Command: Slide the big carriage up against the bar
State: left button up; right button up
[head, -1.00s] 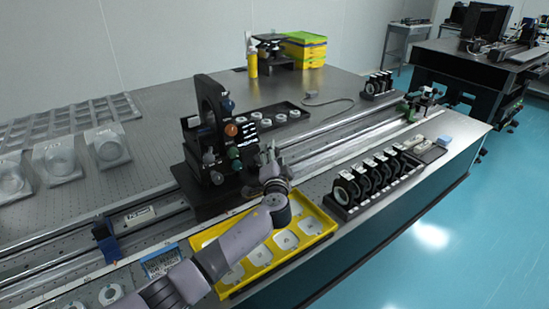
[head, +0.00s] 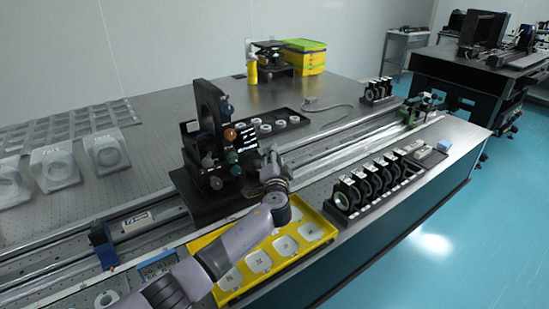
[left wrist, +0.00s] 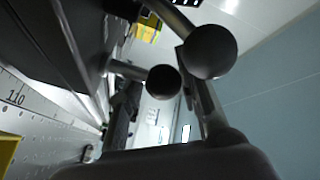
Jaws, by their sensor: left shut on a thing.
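The big carriage (head: 202,200) is a black block with a tall ring mount and several coloured knobs. It sits on the long rail (head: 330,152) near the middle of the head view. My left gripper (head: 270,166) is at its right side, shut on a part of it that my fingers mostly hide. In the left wrist view, dark ball-ended handles (left wrist: 208,52) show close up by the gripper. A blue block (head: 102,246) stands across the rail to the left, apart from the carriage. Which piece is the bar I cannot tell for sure. My right gripper is not in view.
A yellow tray (head: 222,297) with white pieces lies in front of the rail, under my left arm. A black rack of ring mounts (head: 365,185) is to its right. A green fitting (head: 408,117) stands at the rail's far right. The rail between carriage and fitting looks clear.

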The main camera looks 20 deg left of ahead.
aim_at(237, 174)
pick_arm(q)
jog(key=shift+a+r, duration=0.15)
grip_shut()
jog(key=shift+a, duration=0.1)
jog(key=shift+s+a, duration=0.1)
jog(key=s+a+p, duration=0.1)
jog(key=s+a, duration=0.1)
jog(key=s, duration=0.1)
jog(key=s+a, duration=0.3)
jog(key=s+a+p, duration=0.1)
jog(key=s+a, duration=0.1)
jog(key=s, duration=0.1)
jog(key=shift+s+a+r+p, duration=0.15)
jog(key=shift+s+a+p, duration=0.05)
jog(key=shift+s+p, duration=0.2)
jog(key=shift+w+d, duration=0.1)
